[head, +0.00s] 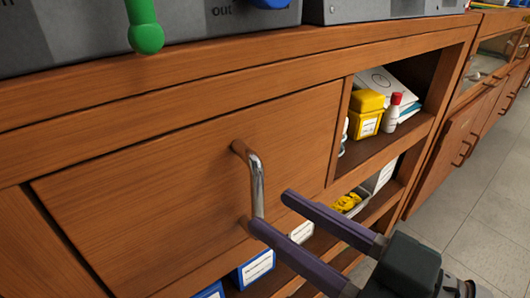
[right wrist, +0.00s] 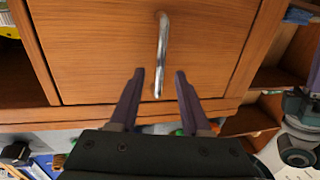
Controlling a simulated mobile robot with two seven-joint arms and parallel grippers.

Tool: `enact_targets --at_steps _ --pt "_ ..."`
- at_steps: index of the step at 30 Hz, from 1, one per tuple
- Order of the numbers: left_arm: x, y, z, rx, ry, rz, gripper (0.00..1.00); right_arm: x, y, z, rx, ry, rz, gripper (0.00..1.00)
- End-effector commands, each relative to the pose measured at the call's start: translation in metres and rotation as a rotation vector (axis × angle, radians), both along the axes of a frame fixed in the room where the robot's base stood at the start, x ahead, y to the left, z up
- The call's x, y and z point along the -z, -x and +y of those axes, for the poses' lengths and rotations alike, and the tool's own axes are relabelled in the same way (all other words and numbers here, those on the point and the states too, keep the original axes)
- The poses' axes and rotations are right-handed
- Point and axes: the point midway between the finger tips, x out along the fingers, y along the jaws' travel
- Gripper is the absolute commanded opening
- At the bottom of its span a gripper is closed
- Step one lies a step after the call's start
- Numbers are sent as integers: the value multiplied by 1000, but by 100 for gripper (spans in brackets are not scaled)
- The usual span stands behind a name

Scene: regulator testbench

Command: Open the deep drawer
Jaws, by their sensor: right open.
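The deep drawer (head: 150,200) has a wide brown wooden front that looks flush with the cabinet, so it appears shut. Its curved metal handle (head: 256,180) stands out from the front. My right gripper (head: 270,208) is open, with its two purple fingers pointing at the handle's lower end. In the right wrist view the handle (right wrist: 161,55) lines up with the gap between the open fingers (right wrist: 160,74), and the drawer front (right wrist: 95,50) fills the upper middle. I cannot tell whether a finger touches the handle.
Open shelves right of the drawer hold a yellow box (head: 366,113) and a white bottle with a red cap (head: 392,113). Blue boxes (head: 255,268) sit on a shelf below. Grey equipment with a green knob (head: 146,36) stands on top. Clear floor (head: 460,200) lies at right.

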Motion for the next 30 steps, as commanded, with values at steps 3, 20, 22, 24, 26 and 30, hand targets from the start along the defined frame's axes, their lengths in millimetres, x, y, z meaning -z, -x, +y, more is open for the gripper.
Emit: enact_targets --at_steps 3,20,22,24,26,30 --pt "6 0 0 0 0 0 0 1 -12 13 0 -2 -2 47" --pt "7 0 3 7 -11 0 0 0 -19 21 0 1 1 31" --pt "7 0 3 7 -11 0 0 0 -19 21 0 1 1 24" --pt "7 0 3 7 -11 0 0 0 -19 21 0 1 1 16" --pt "7 0 3 7 -11 0 0 0 -19 21 0 1 1 9" --pt "7 0 3 7 -11 0 0 0 -19 21 0 0 0 0"
